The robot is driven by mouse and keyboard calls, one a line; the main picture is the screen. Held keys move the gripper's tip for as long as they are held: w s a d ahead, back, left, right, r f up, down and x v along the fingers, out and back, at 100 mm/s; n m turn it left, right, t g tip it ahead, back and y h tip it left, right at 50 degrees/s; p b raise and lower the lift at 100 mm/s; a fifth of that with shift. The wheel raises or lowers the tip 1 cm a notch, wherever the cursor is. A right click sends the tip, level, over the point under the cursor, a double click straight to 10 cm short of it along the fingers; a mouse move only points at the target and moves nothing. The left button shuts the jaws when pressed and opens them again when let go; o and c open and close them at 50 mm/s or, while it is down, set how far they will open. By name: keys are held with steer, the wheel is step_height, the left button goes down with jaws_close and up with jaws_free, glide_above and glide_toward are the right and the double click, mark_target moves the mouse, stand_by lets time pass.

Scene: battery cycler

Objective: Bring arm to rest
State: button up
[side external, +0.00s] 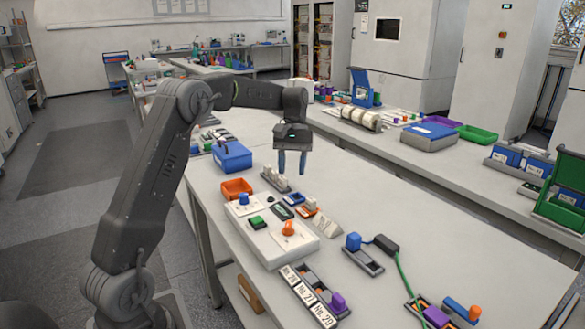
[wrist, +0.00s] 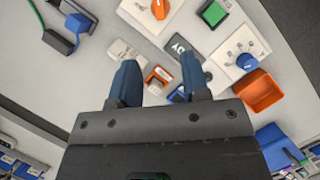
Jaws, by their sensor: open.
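My gripper (side external: 291,163) hangs above the white bench, pointing down, with its two blue fingers apart and nothing between them. In the wrist view my gripper (wrist: 158,82) shows the same spread fingers from behind, above the table items. Below and in front of it is a white control box (side external: 272,241) with a blue knob, a green button and an orange knob (side external: 288,228). The orange knob also shows at the top of the wrist view (wrist: 160,8). My gripper appears clear of everything around it.
An orange bin (side external: 236,188) and a blue box (side external: 232,156) stand left of my gripper. Labelled slots (side external: 308,297) lie at the front. A blue plug in a grey holder (side external: 363,257) and a cabled black block (side external: 386,244) stand front right.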

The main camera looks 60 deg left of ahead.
steer(key=s+d+r+m+t+y, duration=0.1)
steer(key=s+d+r+m+t, duration=0.1)
steer(key=s+d+r, duration=0.4)
steer(key=s+d+r+m+t+y, duration=0.1)
steer(key=s+d+m+t+y, duration=0.15)
steer(key=d, duration=0.55)
steer(key=s+d+f+m+t, duration=0.1)
steer(key=s+d+m+t, duration=0.1)
steer(key=s, duration=0.5)
steer(key=s+d+f+m+t, duration=0.2)
steer(key=s+d+m, duration=0.1)
steer(key=s+d, duration=0.2)
steer(key=shift+s+d+f, duration=0.15)
steer(key=shift+s+d, duration=0.05)
steer(key=shift+s, duration=0.95)
